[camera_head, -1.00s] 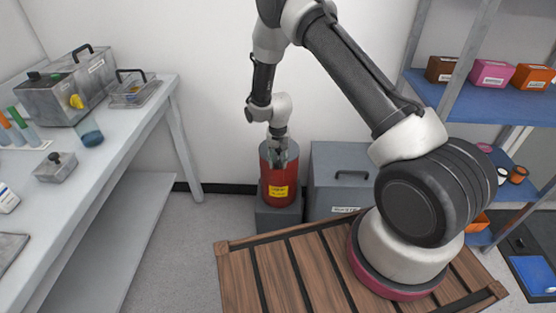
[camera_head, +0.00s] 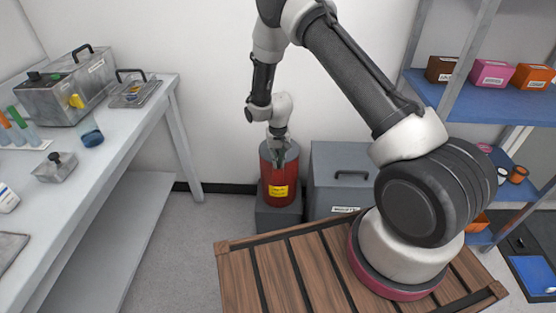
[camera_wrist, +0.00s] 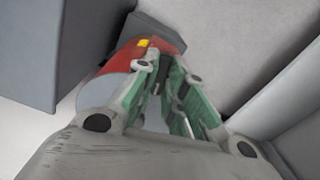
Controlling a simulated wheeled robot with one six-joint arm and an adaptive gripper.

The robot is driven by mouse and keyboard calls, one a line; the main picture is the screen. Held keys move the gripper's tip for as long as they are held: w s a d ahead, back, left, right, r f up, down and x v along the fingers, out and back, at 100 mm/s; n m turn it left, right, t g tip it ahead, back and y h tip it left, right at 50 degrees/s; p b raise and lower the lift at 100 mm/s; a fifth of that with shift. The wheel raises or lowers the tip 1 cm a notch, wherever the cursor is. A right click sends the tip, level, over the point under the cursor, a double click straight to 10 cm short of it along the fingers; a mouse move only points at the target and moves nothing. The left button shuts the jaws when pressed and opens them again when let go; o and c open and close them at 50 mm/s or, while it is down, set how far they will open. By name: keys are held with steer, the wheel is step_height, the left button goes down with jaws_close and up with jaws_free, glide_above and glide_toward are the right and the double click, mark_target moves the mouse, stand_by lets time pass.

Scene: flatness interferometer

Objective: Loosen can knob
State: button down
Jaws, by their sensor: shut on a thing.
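The red can (camera_head: 277,190) with a yellow label and a grey top stands upright on a grey block (camera_head: 278,218) by the wall. My gripper (camera_head: 278,158) points down at the can's top, with its fingers close together. In the wrist view my gripper (camera_wrist: 172,75) has its green-padded fingers over the can's top, and part of the red can (camera_wrist: 150,48) shows beyond them. The can's knob is hidden between or behind the fingers, so I cannot see it directly.
A grey box (camera_head: 345,160) with a black handle stands right of the can. A workbench (camera_head: 130,125) with lab items is at left. A blue shelf (camera_head: 490,97) with small boxes is at right. A wooden slatted platform (camera_head: 270,275) lies in front.

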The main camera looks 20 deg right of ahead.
mark_target(278, 161)
steer(key=n, duration=1)
steer(key=shift+n, duration=2.5)
steer(key=c, duration=1.5)
jaws_free()
step_height(278, 161, up, 12)
